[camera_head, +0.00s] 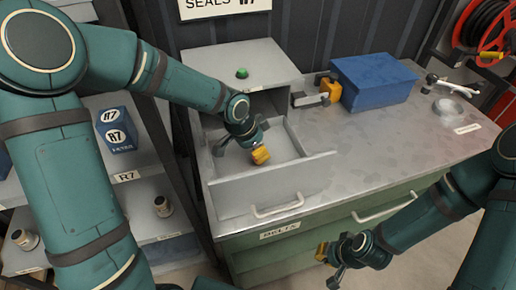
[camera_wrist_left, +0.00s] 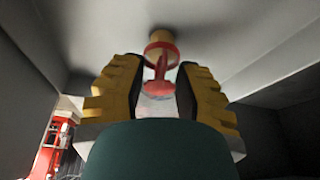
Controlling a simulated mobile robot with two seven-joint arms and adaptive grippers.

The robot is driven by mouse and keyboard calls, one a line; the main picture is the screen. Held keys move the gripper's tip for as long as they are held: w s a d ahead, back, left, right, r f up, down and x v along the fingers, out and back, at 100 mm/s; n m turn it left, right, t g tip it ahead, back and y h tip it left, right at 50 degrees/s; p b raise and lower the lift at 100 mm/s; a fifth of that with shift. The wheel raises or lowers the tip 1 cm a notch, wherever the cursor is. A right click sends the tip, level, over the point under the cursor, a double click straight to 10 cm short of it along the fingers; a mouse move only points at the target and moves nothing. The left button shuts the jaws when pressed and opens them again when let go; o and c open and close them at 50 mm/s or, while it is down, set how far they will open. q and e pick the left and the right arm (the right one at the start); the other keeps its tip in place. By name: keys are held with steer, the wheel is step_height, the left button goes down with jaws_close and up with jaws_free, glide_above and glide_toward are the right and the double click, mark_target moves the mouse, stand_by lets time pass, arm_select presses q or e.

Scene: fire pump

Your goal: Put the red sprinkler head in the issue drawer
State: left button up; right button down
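The red sprinkler head (camera_wrist_left: 160,62), with a brass-coloured end, shows between the yellow fingers of my left gripper (camera_wrist_left: 162,75) in the left wrist view. The fingers are close on both sides of it. Its brass end is at or very near a pale grey surface. In the head view my left gripper (camera_head: 262,156) reaches down into the open grey drawer (camera_head: 275,189); the sprinkler head is hidden there. My right gripper (camera_head: 322,252) hangs low in front of the bench, with no held object visible; its finger gap is unclear.
Shelves with a blue carton (camera_head: 116,130) are at left. The bench's right front is clear.

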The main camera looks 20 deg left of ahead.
arm_select(q)
steer(key=o, duration=0.3)
steer(key=shift+r+p, duration=0.3)
steer(key=shift+r, duration=0.05)
steer(key=p+v, duration=0.3)
steer(key=v, duration=0.8)
steer(key=shift+r, duration=0.25)
steer(key=shift+s+a, duration=0.1)
steer(key=shift+r, duration=0.1)
